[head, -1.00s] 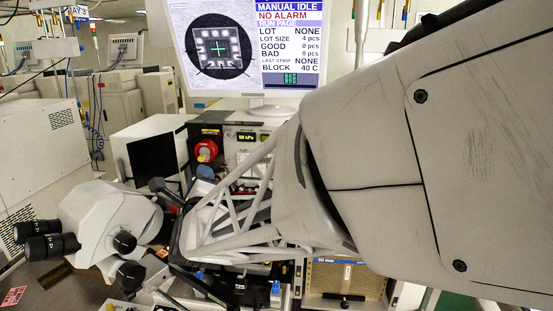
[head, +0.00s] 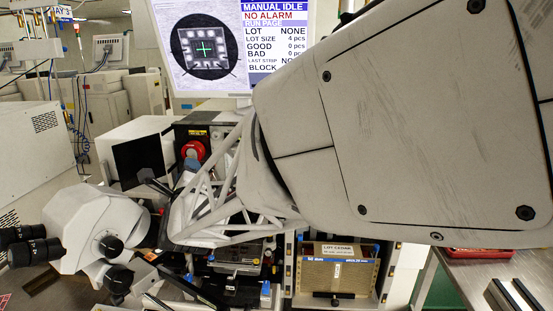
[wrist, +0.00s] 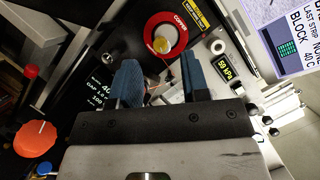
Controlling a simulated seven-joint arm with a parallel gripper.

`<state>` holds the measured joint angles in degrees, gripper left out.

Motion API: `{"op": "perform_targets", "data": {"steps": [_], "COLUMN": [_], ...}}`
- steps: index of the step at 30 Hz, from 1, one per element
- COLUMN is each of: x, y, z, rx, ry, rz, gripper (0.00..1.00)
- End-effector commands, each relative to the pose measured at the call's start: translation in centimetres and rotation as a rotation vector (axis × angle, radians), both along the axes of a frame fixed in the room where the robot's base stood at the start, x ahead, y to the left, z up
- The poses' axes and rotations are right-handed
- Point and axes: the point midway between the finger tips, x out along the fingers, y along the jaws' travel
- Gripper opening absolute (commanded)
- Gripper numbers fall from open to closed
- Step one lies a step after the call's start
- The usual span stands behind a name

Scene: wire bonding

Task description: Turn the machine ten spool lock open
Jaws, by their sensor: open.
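The spool (wrist: 165,32) is a red ring marked COPPER on the machine's dark upper panel in the wrist view. A pale gold knob (wrist: 163,46), which looks like the spool lock, sits at its centre. In the head view the red spool (head: 193,149) shows at the left of the machine front. My gripper (wrist: 161,78) is open, with its two blue fingers apart and nothing between them. In the wrist view the fingers are below the spool, with the knob in line with the gap. I cannot tell how far the knob is turned. My lattice wrist part hides most of the gripper in the head view.
A green pressure display (wrist: 227,67) and a white round fitting (wrist: 217,46) are right of the fingers. The monitor (head: 205,45) stands above the machine, and a white microscope (head: 100,228) is at left.

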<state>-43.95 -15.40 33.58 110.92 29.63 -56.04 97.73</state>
Motion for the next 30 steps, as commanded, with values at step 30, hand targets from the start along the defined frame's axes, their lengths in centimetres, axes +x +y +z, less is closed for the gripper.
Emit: {"op": "perform_targets", "data": {"steps": [30], "x": [3.7], "y": [1.3], "z": [0.9], "rx": [0.0], "ry": [0.0], "rz": [0.0], "gripper": [0.18]}}
